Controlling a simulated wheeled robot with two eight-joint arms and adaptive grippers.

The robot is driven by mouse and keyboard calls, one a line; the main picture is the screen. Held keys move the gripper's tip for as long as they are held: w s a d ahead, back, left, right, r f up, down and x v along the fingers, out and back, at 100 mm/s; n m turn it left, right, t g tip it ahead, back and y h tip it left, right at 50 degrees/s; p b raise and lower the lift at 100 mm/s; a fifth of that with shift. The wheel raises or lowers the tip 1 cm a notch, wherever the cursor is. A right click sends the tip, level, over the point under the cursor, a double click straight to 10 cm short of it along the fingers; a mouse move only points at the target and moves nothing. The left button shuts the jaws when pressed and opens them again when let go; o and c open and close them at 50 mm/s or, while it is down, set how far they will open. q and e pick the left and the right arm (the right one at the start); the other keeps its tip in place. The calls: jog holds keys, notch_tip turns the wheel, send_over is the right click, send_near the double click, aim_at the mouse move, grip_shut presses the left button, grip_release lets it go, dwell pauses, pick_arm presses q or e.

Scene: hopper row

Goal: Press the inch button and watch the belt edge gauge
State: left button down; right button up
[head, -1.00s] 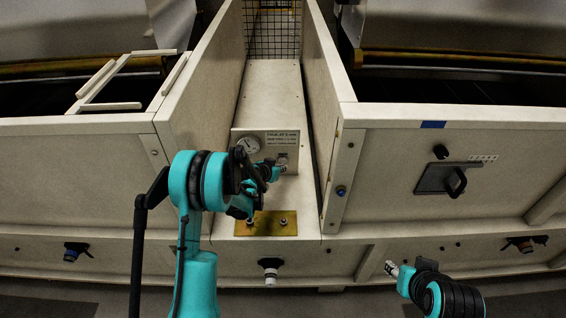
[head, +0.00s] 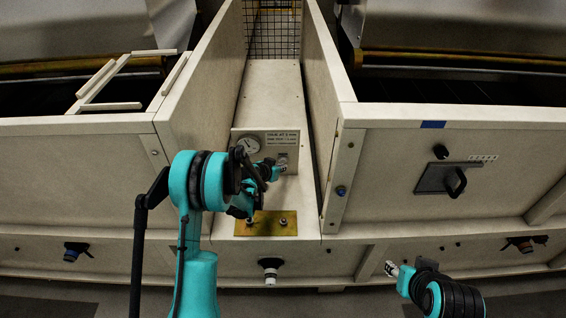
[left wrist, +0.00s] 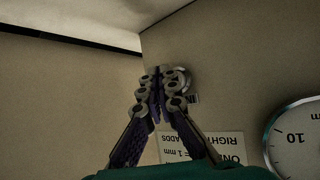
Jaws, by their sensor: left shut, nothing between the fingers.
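A small upright panel (head: 262,160) stands at the end of the channel between the two hoppers. It carries a round white dial gauge (head: 248,145) and a printed placard (head: 283,138). My left gripper (head: 282,166) is shut and empty at the panel's right side, below the placard. In the left wrist view, which is upside down, its fingertips (left wrist: 160,77) are in front of a round metal-rimmed button (left wrist: 184,79), mostly hidden. I cannot tell whether they touch. The gauge (left wrist: 298,138) is cut off there; its needle is not readable. My right gripper (head: 391,269) hangs low at the right, away from the panel.
A brass plate (head: 266,223) with two studs lies in front of the panel. Pale side walls (head: 203,95) flank the narrow channel, with a wire mesh (head: 273,30) at its far end. A black handle (head: 456,182) sticks out of the right hopper front.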

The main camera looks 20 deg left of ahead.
pick_arm(q)
jog(key=shift+w+a, duration=0.1)
jog(key=shift+w, duration=0.2)
jog(key=shift+w+a, duration=0.15)
jog(key=shift+w, duration=0.25)
dwell(0.6)
dwell(0.4)
jog(key=shift+s+d, duration=0.25)
jog(key=shift+s, duration=0.55)
jog(key=shift+s, duration=0.1)
jog(key=shift+s+d, duration=0.25)
jog(key=shift+s, duration=0.55)
jog(key=shift+s+d, duration=0.2)
jog(key=shift+s, duration=0.55)
jog(key=shift+s+d, duration=0.25)
jog(key=shift+s, duration=0.55)
